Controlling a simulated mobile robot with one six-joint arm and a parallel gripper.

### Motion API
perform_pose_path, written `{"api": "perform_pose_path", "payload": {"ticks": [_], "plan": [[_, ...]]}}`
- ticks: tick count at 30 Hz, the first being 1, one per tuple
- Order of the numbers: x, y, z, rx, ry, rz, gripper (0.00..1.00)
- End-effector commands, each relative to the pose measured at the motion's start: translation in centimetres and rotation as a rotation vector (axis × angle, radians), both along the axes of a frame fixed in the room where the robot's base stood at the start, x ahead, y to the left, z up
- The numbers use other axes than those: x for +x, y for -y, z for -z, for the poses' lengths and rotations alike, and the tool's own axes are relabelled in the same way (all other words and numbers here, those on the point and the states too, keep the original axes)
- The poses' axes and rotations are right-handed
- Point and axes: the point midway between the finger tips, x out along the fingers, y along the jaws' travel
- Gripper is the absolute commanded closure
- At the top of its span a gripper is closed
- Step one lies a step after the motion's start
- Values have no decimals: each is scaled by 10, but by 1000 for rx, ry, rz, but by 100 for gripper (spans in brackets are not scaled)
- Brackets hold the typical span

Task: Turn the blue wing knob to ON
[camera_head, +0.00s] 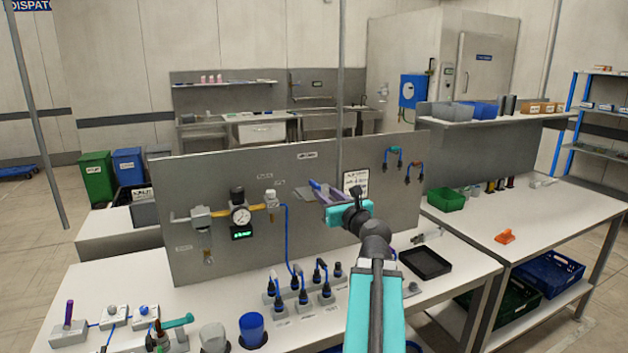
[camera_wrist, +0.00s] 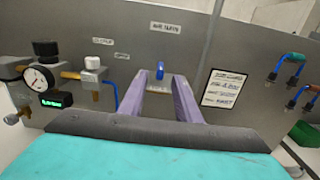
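The blue wing knob (camera_wrist: 160,70) is on the grey upright panel (camera_wrist: 130,45), with its blue wing standing about upright in the wrist view. A pale label strip lies just below it, too small to read. My gripper (camera_wrist: 166,82) is open, its two purple fingers pointing at the panel. In the wrist view the knob shows between and just beyond the fingertips; I cannot tell whether they touch it. In the head view my gripper (camera_head: 326,192) is in front of the panel, and a bit of blue (camera_head: 314,184) shows at its fingertips, with the rest hidden.
A pressure gauge (camera_head: 241,215) and valve fittings are on the panel to the left. A printed card (camera_head: 355,182) and blue hose loops (camera_head: 394,157) are to the right. Several plugs and a blue cup (camera_head: 252,328) stand on the bench below, with a black tray (camera_head: 425,262).

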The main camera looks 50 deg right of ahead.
Motion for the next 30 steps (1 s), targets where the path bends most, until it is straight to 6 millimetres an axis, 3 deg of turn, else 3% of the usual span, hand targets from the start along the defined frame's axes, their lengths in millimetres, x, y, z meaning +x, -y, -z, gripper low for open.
{"api": "perform_pose_path", "payload": {"ticks": [19, 30], "plan": [[13, 7, -2, 3, -2, 6, 70], [51, 23, 0, 2, -2, 5, 70]]}}
